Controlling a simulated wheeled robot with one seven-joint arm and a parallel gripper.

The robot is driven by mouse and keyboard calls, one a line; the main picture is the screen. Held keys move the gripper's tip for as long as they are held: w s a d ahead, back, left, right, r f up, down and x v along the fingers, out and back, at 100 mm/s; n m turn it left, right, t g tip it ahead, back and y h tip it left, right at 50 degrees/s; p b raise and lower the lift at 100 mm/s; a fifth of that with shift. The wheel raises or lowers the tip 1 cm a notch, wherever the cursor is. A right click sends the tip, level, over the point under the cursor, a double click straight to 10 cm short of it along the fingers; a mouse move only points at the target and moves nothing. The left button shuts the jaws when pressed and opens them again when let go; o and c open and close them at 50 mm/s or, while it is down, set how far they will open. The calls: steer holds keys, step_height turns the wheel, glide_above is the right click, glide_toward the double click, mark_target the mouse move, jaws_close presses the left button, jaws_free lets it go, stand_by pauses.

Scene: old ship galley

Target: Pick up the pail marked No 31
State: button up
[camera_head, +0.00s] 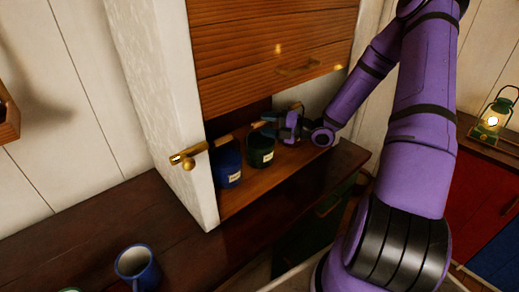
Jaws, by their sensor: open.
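Two pails stand side by side in the open lower bay of the wooden cupboard. The blue pail (227,165) is on the left and the dark green pail (260,152) is to its right. Each has a pale label on its front, too small to read, so I cannot tell which is No 31. My gripper (270,123) is open, at the top right of the green pail's rim. I cannot tell whether the fingers touch the rim or a handle. Something partly hidden shows behind my gripper.
Wooden slatted panels (270,45) hang close above the bay. A white side panel (172,110) with a brass handle (187,158) bounds it on the left. A blue mug (137,266) stands on the dark counter (75,232). A lit green lantern (493,120) stands at the far right.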

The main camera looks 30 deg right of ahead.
steer(key=shift+x, duration=1.4)
steer(key=shift+c, duration=0.2)
jaws_close()
